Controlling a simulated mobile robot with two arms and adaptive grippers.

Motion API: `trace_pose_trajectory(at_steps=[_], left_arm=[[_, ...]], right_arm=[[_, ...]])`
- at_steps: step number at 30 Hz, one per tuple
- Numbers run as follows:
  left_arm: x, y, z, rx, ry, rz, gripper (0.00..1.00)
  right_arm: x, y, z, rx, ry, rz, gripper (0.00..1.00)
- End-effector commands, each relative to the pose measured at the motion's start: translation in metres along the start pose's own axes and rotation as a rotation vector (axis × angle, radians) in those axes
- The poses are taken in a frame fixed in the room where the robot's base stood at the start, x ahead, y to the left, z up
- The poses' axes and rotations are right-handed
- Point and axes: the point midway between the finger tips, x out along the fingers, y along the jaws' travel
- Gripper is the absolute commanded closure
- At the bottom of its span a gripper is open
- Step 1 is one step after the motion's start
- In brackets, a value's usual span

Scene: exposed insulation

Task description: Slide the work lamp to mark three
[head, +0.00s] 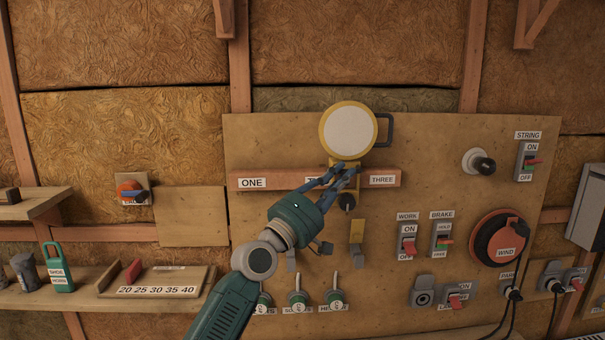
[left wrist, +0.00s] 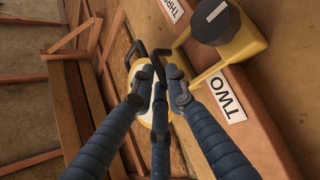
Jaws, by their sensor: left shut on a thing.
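The work lamp (head: 348,129) has a round yellow rim, a white face and a dark handle on its right. Its yellow bracket sits on a reddish wooden rail (head: 270,182), between labels TWO and THREE (head: 382,180). TWO is partly hidden behind my fingers in the head view but shows in the left wrist view (left wrist: 218,97). A black knob (left wrist: 215,21) is on the bracket. My left gripper (head: 345,172) is shut on the lamp's lower part. In the left wrist view its fingers (left wrist: 160,80) cover part of the lamp. My right gripper is out of view.
Below the rail the board carries several switches, including WORK (head: 408,245) and BRAKE (head: 441,240), and a round red WIND reel (head: 500,240). A dark knob (head: 484,165) juts out at right. The rail between the bracket and THREE looks clear.

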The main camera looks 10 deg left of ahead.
Motion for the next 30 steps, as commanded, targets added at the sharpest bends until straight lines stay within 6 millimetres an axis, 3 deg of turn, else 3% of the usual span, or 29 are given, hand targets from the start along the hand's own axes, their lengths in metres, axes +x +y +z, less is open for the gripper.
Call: trace_pose_trajectory(at_steps=[1,3,10,18,29,30], left_arm=[[0.011,-0.006,0.02,-0.012,-0.016,-0.012,1.0],[0.024,-0.006,0.034,-0.011,-0.015,-0.012,1.0],[0.053,-0.008,0.066,-0.009,-0.016,-0.014,1.0],[0.066,-0.009,0.08,-0.007,-0.014,-0.016,1.0],[0.067,-0.009,0.08,-0.007,-0.014,-0.017,1.0],[0.067,-0.009,0.08,-0.007,-0.013,-0.017,0.79]], right_arm=[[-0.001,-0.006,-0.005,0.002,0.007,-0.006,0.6],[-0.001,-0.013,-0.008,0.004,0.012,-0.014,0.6],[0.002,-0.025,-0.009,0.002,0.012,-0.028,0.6],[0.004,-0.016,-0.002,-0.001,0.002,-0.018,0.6],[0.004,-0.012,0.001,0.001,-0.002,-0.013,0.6],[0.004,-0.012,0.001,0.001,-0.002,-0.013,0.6]])
